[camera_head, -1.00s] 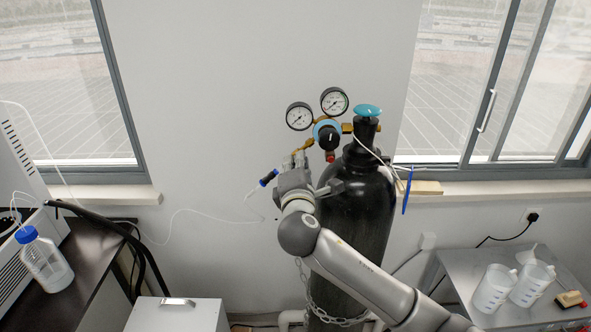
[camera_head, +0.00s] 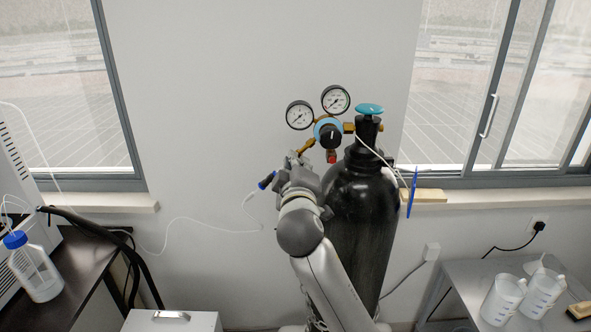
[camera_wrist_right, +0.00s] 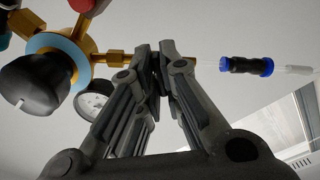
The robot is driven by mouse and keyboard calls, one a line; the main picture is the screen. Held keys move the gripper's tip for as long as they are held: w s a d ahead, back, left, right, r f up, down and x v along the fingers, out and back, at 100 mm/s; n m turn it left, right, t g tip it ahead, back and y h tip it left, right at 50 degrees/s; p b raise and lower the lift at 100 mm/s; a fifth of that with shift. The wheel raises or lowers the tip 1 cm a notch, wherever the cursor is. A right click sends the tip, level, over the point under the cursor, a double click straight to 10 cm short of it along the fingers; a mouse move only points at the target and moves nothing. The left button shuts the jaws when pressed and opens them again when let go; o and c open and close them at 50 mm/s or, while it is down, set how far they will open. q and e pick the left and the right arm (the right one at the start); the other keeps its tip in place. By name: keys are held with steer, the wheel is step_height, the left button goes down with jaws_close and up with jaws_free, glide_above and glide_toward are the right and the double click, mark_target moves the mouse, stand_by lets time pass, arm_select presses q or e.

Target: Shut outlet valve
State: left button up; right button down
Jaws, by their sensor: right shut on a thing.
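The gas regulator has a blue ring and black knob (camera_head: 329,133), with two round gauges (camera_head: 335,99), on the black cylinder (camera_head: 360,215). Its brass outlet line runs down-left to a black and blue hose connector (camera_head: 267,180). My right gripper (camera_head: 299,159) is at this outlet line, between the regulator body and the connector. In the right wrist view its fingers (camera_wrist_right: 164,53) are closed together across the line, between the brass fitting (camera_wrist_right: 115,58) and the connector (camera_wrist_right: 246,66). The outlet valve is hidden by the fingers, so its angle cannot be told. My left gripper is not in view.
A teal cylinder valve wheel (camera_head: 369,109) tops the cylinder, right of the regulator. A thin white hose (camera_head: 205,222) runs left from the connector. A blue-capped bottle (camera_head: 35,268) stands at left. Plastic beakers (camera_head: 503,300) stand on the right table. The wall behind is bare.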

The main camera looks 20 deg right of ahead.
steer(key=shift+d+f+m+b, duration=0.1)
steer(key=shift+f+m+b, duration=0.1)
steer(key=shift+m, duration=0.5)
steer(key=shift+f+m+b, duration=0.1)
steer(key=shift+m+b, duration=0.05)
steer(key=shift+m, duration=0.55)
steer(key=shift+f, duration=0.15)
steer(key=c, duration=1.7)
jaws_free()
steer(key=shift+c, duration=0.2)
steer(key=shift+o, duration=0.9)
steer(key=shift+d+r, duration=0.15)
steer(key=shift+r, duration=0.05)
steer(key=shift+s, duration=0.1)
steer(key=v, duration=1.2)
